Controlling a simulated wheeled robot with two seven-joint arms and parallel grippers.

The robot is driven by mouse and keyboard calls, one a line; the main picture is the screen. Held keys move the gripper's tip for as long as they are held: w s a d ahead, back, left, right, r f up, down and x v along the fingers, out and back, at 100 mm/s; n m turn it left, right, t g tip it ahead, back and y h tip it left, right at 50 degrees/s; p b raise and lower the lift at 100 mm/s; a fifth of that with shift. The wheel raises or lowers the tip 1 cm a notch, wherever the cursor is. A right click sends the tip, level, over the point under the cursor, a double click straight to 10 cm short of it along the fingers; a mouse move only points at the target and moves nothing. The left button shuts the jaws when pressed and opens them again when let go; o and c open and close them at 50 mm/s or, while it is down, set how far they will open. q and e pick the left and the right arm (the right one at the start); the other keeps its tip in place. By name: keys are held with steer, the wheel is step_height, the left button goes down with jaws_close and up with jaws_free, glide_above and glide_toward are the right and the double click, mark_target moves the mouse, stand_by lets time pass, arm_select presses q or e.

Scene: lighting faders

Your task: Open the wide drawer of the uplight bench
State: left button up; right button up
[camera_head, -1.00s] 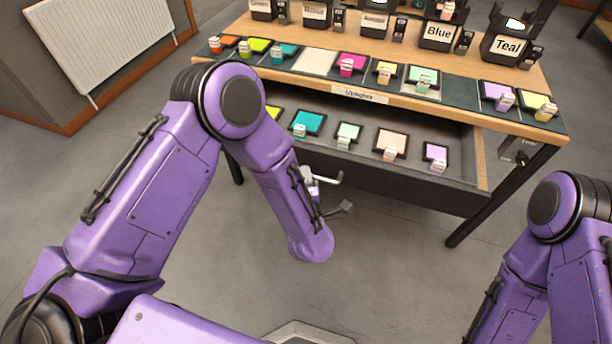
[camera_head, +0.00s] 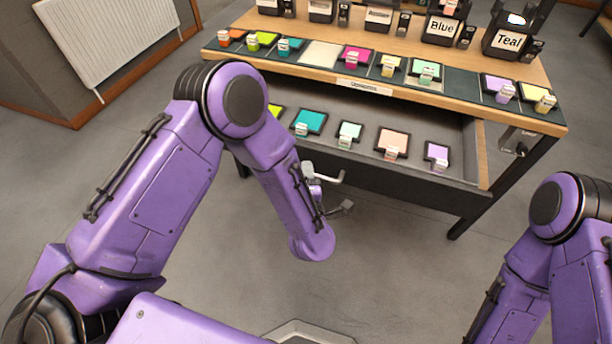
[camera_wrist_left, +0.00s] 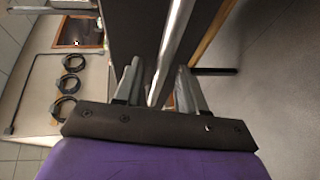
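The uplight bench (camera_head: 450,103) has a wooden top and a small label (camera_head: 364,87) on its front edge. Its wide drawer (camera_head: 410,190) stands pulled out, with several coloured gel squares inside and a dark front panel. My left gripper (camera_head: 338,192) is in front of the drawer's front panel. In the left wrist view, a pale metal bar handle (camera_wrist_left: 176,40) runs between the two fingers of the left gripper (camera_wrist_left: 160,80), which are apart with a gap showing beside the bar. My right gripper is outside the frames; only my right arm shows.
Gel squares with tags line the bench top, and black labelled bins, including Blue (camera_head: 441,30) and Teal (camera_head: 508,42), stand behind them. A bench leg (camera_head: 500,190) stands at the right. A radiator (camera_head: 110,45) is on the left wall. The grey floor before the drawer is clear.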

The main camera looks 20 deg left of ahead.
arm_select(q)
steer(key=v, duration=1)
steer(key=shift+s, duration=0.25)
steer(key=shift+d, duration=0.1)
steer(key=s+a+f+m+g+h+p, duration=0.45)
steer(key=f+m, duration=0.35)
steer(key=m, duration=0.4)
steer(key=s+a+f+m+g+y+p, duration=0.2)
steer(key=s+a+g, duration=0.5)
steer(key=s+a, duration=0.7)
steer(key=shift+s+a+f+p, duration=0.2)
steer(key=shift+s+a+p, duration=0.25)
steer(key=shift+p, duration=0.45)
